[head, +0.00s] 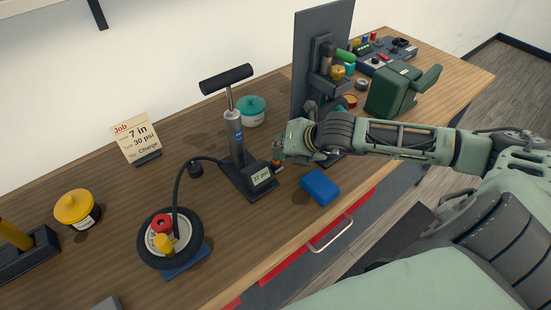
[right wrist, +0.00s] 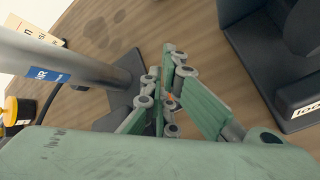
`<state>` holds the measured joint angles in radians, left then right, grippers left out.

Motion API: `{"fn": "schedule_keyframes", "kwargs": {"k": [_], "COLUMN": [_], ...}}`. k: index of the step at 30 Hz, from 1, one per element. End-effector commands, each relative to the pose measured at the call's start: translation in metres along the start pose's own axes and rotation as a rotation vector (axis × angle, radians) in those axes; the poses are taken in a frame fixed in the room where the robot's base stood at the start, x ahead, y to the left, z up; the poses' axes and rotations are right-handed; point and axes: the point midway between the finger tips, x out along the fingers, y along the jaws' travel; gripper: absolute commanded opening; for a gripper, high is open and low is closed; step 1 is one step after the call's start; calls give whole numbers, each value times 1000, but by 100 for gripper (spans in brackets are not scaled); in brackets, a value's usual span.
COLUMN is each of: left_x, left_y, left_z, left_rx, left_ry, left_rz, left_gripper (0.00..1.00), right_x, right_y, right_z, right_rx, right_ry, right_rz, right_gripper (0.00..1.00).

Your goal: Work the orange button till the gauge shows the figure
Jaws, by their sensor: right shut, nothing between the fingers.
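The air pump (head: 235,135) stands upright on the bench with a gauge (head: 262,177) on its base. The gauge's small figure looks like 27 psi. A job card (head: 136,137) reads 7 in and 30 psi. The orange button (head: 276,163) is mostly hidden by my right gripper (head: 279,156); a bit of orange (right wrist: 169,97) shows at the fingertips in the right wrist view. My right gripper is shut and empty, its tips down at the button; I cannot tell whether they touch it. The pump's hose runs to a small wheel (head: 148,257). My left gripper is out of view.
A blue block (head: 319,187) lies close below my right gripper. A dark upright panel (head: 318,55) and a green case (head: 399,90) stand to the right. A teal-lidded jar (head: 251,110) stands behind the pump, a yellow-lidded jar (head: 76,209) at left.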

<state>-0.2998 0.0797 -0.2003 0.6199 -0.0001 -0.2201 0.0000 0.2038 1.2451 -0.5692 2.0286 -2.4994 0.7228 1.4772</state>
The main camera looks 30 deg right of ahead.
Motion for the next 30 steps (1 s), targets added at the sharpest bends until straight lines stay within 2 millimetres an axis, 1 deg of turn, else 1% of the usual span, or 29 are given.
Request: {"fn": "schedule_keyframes", "kwargs": {"k": [7, 17, 30], "left_x": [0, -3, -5], "left_y": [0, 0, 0], "left_z": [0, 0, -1], "left_rx": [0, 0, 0], "left_ry": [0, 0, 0], "left_rz": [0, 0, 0], "left_gripper": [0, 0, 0], "right_x": [-1, -12, -15], "right_y": [0, 8, 11], "right_z": [0, 9, 12], "right_rx": [0, 0, -1], "right_ry": [1, 0, 0], "right_rz": [-1, -1, 0], "right_gripper": [0, 0, 0]}}
